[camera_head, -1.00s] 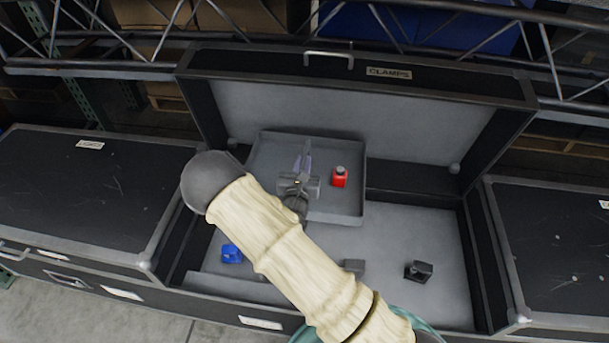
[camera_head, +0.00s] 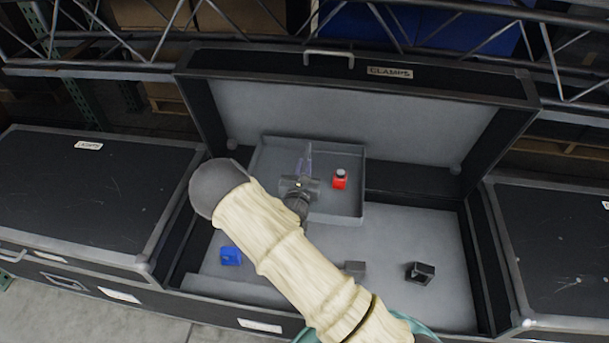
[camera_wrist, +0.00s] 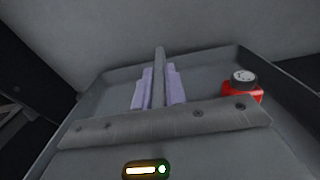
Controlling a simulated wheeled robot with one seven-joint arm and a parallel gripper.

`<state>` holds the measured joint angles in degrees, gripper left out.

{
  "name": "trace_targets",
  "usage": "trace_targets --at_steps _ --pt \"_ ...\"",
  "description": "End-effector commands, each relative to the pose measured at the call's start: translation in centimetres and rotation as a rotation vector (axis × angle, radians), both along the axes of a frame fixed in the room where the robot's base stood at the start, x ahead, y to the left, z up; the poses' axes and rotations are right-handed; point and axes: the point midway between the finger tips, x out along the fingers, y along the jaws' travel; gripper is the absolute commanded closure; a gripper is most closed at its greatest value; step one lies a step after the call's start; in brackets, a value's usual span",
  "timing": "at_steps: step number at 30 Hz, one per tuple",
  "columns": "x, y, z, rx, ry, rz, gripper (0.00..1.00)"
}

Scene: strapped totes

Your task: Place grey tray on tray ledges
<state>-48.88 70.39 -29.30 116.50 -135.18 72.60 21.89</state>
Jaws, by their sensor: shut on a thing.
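The grey tray (camera_head: 340,206) is a shallow open tray in the back left part of the open black case labelled CLAMPS. My gripper (camera_head: 305,160) reaches into it, with its fingers shut on an upright grey divider or handle in the tray's middle. The wrist view shows the two pale fingers (camera_wrist: 158,88) on either side of this thin grey upright. A red block with a dark and grey top (camera_head: 339,180) sits in the tray, right of my gripper. It also shows in the wrist view (camera_wrist: 242,88). The tray ledges cannot be clearly made out; my arm covers part of the case.
The raised lid (camera_head: 350,115) stands behind the tray. Closed black cases stand left (camera_head: 90,190) and right (camera_head: 560,240).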

Motion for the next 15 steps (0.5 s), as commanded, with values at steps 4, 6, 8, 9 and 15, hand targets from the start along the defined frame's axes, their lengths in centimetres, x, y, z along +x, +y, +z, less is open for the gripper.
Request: trace_targets --at_steps 4,6,8,9,15 --pt "0.0 0.0 -1.5 -0.002 -0.003 0.0 1.0" --pt "0.0 0.0 -2.6 -0.002 -0.003 -0.001 1.0" --pt "0.0 -0.1 -3.4 -0.002 -0.003 -0.001 1.0" --pt "0.2 -0.1 -3.7 -0.001 -0.004 -0.002 1.0" --pt "0.5 -0.1 -3.7 0.0 -0.005 0.0 1.0"
